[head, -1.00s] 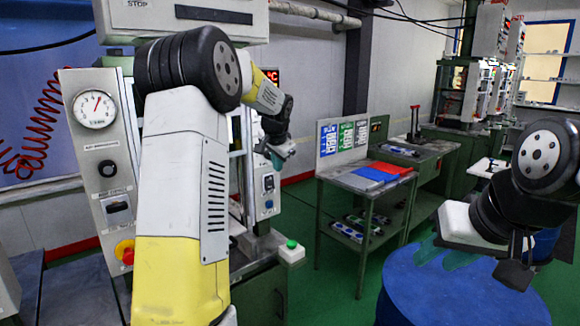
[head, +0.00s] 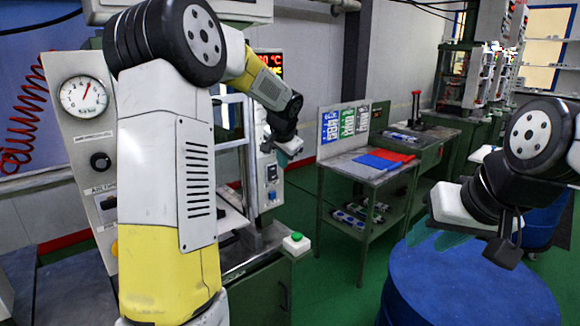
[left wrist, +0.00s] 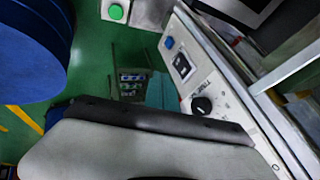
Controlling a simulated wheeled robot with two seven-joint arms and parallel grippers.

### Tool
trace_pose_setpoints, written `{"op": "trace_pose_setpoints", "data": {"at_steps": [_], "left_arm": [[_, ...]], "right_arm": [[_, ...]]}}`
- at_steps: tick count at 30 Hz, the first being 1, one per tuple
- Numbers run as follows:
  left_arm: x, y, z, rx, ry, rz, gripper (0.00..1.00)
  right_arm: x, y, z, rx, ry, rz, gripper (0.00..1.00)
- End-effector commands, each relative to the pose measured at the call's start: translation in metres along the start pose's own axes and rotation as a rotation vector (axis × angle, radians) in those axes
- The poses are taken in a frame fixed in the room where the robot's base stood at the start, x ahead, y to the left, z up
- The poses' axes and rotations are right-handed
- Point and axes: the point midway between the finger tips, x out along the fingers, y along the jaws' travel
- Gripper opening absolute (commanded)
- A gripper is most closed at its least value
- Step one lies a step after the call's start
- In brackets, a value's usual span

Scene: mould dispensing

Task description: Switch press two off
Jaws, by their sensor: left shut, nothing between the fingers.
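My left gripper (head: 290,147) is shut and empty beside the panel's upper part. Its teal fingers (left wrist: 160,90) appear just left of the knob in the wrist view; contact cannot be told. My right gripper (head: 437,240) appears open and empty over a blue drum, its teal fingers apart.
A green button box (head: 296,243) juts out at the press's front corner. The left panel carries a gauge (head: 83,96). A side table (head: 350,168) with red and blue sheets stands behind. The blue drum (head: 470,285) stands front right. Green floor lies between.

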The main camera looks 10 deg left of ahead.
Motion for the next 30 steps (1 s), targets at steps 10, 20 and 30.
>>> {"op": "trace_pose_setpoints", "data": {"at_steps": [10,20,30], "left_arm": [[0.073,0.001,0.001,0.0,-0.004,0.002,0.0],[0.106,-0.028,0.003,-0.003,-0.001,0.0,0.0],[0.11,-0.033,0.003,0.0,-0.001,0.0,0.0]], "right_arm": [[0.0,0.0,0.0,0.0,0.0,0.0,0.36],[0.0,0.0,0.0,0.0,0.0,0.0,0.36],[0.0,0.0,0.0,0.0,0.0,0.0,0.36]]}}
